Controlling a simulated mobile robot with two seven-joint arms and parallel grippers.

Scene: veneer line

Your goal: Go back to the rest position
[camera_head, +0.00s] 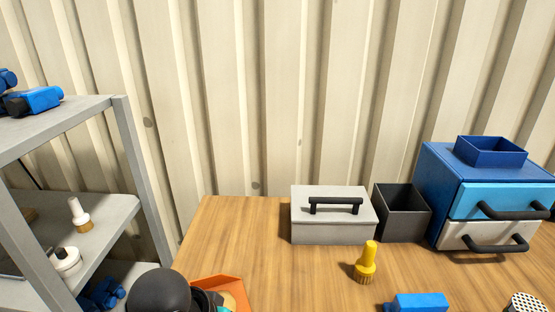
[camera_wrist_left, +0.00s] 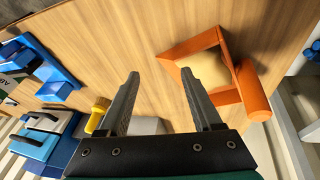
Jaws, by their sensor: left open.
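My left gripper (camera_wrist_left: 160,73) shows in the left wrist view with its two dark fingers spread apart and nothing between them. It is above the wooden table (camera_wrist_left: 105,40), with the orange tray to the right of the fingers. In the head view a dark rounded part of my left arm shows at the bottom, beside the orange tray; the fingers cannot be made out there. My right gripper is in neither view.
The table (camera_head: 240,230) holds an orange tray (camera_wrist_left: 178,50), grey lidded box (camera_head: 335,232), dark open bin (camera_head: 402,225), yellow bottle (camera_head: 365,262), blue block (camera_head: 417,303) and blue drawer unit (camera_head: 437,185). A grey shelf (camera_head: 120,205) stands left. The table's left-back area is clear.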

